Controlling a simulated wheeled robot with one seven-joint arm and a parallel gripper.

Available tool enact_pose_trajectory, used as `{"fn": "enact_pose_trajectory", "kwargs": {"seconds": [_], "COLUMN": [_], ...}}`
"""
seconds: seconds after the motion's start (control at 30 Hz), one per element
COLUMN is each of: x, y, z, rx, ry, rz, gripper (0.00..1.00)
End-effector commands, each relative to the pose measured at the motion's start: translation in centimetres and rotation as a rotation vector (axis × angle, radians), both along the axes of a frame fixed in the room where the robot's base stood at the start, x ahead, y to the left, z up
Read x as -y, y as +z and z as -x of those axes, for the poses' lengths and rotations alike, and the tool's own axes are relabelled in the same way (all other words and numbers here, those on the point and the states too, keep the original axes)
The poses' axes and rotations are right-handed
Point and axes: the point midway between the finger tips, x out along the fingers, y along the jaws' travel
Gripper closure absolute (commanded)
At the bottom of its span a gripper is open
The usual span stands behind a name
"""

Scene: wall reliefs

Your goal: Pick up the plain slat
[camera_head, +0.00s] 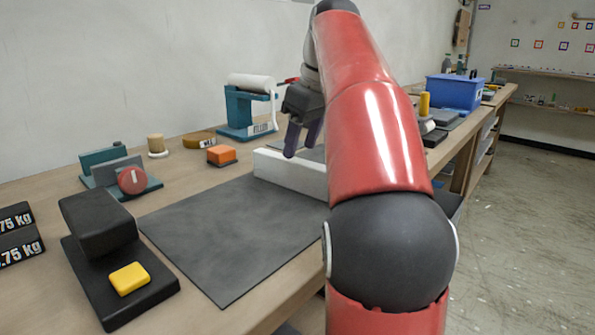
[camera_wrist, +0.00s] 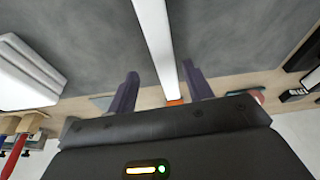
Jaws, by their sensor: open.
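The plain slat (camera_head: 288,172) is a long white bar standing on edge at the far right part of the grey mat, partly hidden behind my red arm. In the wrist view the white slat (camera_wrist: 156,38) runs from the top edge down between my fingers. My gripper (camera_head: 302,143) is over the slat with its dark purple fingers pointing down. In the wrist view my gripper (camera_wrist: 160,70) is open, one finger on each side of the slat, with gaps visible. I cannot tell how far down the fingers reach.
The grey mat (camera_head: 222,232) is otherwise mostly bare. An orange block (camera_head: 221,155) and a teal stand with a white roll (camera_head: 252,85) are behind. A black press-like device with a yellow pad (camera_head: 130,278) stands front left. A blue bin (camera_head: 455,92) is farther right.

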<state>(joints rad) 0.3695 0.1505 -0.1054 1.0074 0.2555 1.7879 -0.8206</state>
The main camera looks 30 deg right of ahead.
Motion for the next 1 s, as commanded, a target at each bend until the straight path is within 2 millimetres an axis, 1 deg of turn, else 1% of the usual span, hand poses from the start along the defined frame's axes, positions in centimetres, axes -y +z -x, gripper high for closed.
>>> {"fn": "enact_pose_trajectory", "kwargs": {"seconds": [0.03, 0.17, 0.3, 0.4, 0.53, 0.73, 1.0], "x": [-0.2, -0.5, -1.0, -1.1, -1.2, -1.2, -1.2], "y": [-0.9, -2.4, -4.6, -5.6, -6.2, -6.1, -6.1], "z": [-0.1, -0.3, -0.5, -0.9, -1.1, -1.2, -1.2], "rx": [0.0, -0.001, -0.002, -0.001, 0.0, 0.0, 0.0], "ry": [0.001, 0.0, 0.0, -0.001, -0.001, -0.001, -0.001], "rz": [-0.001, 0.0, -0.002, -0.001, 0.0, 0.001, 0.001], "gripper": [0.49, 0.49, 0.49, 0.49, 0.49, 0.49, 0.84]}}
